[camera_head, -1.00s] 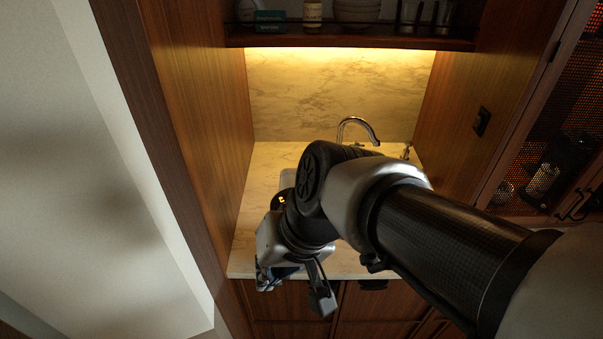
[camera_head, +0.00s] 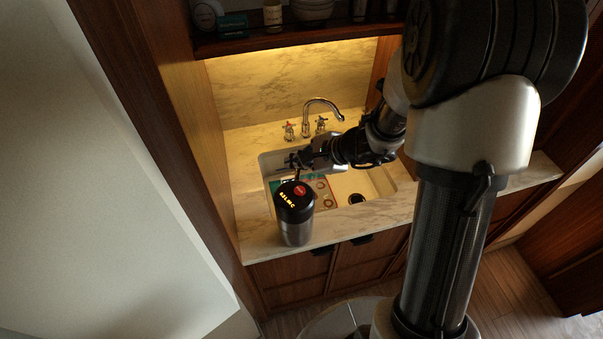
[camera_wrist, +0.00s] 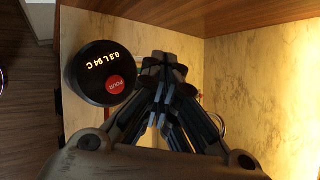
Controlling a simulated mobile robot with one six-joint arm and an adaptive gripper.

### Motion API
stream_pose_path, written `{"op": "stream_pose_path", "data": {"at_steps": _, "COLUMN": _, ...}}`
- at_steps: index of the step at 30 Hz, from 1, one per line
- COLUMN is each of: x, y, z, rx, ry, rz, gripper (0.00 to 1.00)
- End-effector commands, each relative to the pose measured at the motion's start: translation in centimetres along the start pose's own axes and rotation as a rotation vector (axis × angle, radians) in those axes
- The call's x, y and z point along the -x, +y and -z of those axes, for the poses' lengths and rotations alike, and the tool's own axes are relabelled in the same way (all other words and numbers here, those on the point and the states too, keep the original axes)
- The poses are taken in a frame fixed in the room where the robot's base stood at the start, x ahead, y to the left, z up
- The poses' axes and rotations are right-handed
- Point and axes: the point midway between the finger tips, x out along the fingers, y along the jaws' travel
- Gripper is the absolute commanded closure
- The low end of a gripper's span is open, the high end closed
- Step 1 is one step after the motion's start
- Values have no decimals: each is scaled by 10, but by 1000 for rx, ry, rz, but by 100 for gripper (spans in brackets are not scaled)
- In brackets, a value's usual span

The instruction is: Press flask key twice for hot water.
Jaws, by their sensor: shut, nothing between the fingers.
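The flask (camera_head: 296,228) stands upright on the marble counter near its front edge, with a steel body and a black lid. The red round key (camera_head: 300,191) is on the lid; in the wrist view the key (camera_wrist: 115,84) reads "POUR". Beside it a lit display (camera_wrist: 103,60) seems to read 0.3 L 94 C. My gripper (camera_head: 294,164) is shut and empty, just behind the lid in the head view. In the wrist view my gripper (camera_wrist: 163,62) is to the right of the key, apart from it in the picture. Whether the fingertips touch the lid cannot be told.
A sink (camera_head: 388,180) with a dark drain lies right of the flask; green and red-rimmed items lie inside. The chrome faucet (camera_head: 322,103) and its handles stand behind. A wooden side wall (camera_head: 200,130) is at left; a shelf (camera_head: 290,38) with dishes hangs above.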

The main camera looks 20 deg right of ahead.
Motion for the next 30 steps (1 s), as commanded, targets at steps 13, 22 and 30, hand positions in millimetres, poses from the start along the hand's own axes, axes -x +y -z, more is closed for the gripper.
{"op": "stream_pose_path", "data": {"at_steps": 13, "x": -2, "y": 1, "z": 2, "rx": -6, "ry": 1, "rz": 1, "gripper": 100}}
{"op": "stream_pose_path", "data": {"at_steps": 22, "x": -20, "y": 15, "z": 15, "rx": -7, "ry": 1, "rz": -1, "gripper": 100}}
{"op": "stream_pose_path", "data": {"at_steps": 30, "x": -48, "y": 35, "z": 35, "rx": -6, "ry": 1, "rz": 0, "gripper": 100}}
